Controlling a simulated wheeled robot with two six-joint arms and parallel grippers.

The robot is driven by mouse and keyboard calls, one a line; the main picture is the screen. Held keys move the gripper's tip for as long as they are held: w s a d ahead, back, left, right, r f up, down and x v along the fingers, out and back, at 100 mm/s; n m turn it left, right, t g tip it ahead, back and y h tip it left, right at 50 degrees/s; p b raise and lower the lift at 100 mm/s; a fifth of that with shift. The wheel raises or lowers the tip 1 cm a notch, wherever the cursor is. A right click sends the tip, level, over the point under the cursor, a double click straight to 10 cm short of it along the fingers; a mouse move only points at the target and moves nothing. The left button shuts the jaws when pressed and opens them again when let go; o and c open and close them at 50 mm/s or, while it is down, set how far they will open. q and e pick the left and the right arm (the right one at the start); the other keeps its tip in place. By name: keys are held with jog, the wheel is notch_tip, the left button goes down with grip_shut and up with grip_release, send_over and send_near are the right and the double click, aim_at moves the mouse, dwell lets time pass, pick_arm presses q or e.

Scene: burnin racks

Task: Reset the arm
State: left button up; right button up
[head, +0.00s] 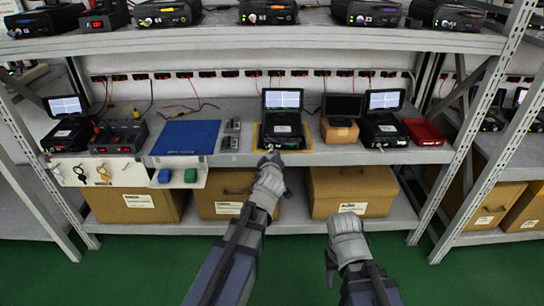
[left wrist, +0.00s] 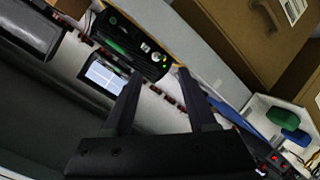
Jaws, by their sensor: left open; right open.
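My left gripper (head: 272,160) is at the shelf's front edge, just in front of a black unit (head: 283,136) with a raised lit screen (head: 283,99). In the left wrist view its two dark fingers (left wrist: 157,82) are spread with nothing between them. That tilted view also shows the black unit (left wrist: 130,48) and its screen (left wrist: 107,76) beyond the fingers; I cannot tell whether a finger touches the unit. My right gripper (head: 345,220) is lower, in front of a cardboard box (head: 386,183) on the lower shelf. It is open, and I see nothing held in it.
The grey middle shelf (head: 237,159) carries a blue mat (head: 185,138), another black unit with a screen (head: 382,128) and a red case (head: 424,132). A white board (head: 130,177) with hooks and blue and green items hangs at left. Green floor shows below.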

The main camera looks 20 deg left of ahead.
pick_arm(q)
jog(key=s+d+f+m+g+h, duration=0.1)
jog(key=s+d+f+m+g, duration=0.4)
jog(key=s, duration=0.5)
jog(key=s+d+f+m+g, duration=0.4)
jog(key=s+d+m, duration=0.15)
jog(key=s, duration=0.45)
jog(key=s+d+f+m+g+h, duration=0.1)
jog(key=s+d+f+m+g, duration=0.4)
jog(key=s, duration=0.4)
notch_tip(320, 180, up, 33)
jog(key=a+p, duration=0.1)
jog(key=p, duration=3.1)
jog(key=shift+w+f+p, duration=0.15)
jog(key=shift+f+p, duration=0.05)
jog(key=shift+p, duration=0.15)
jog(key=shift+c, duration=0.3)
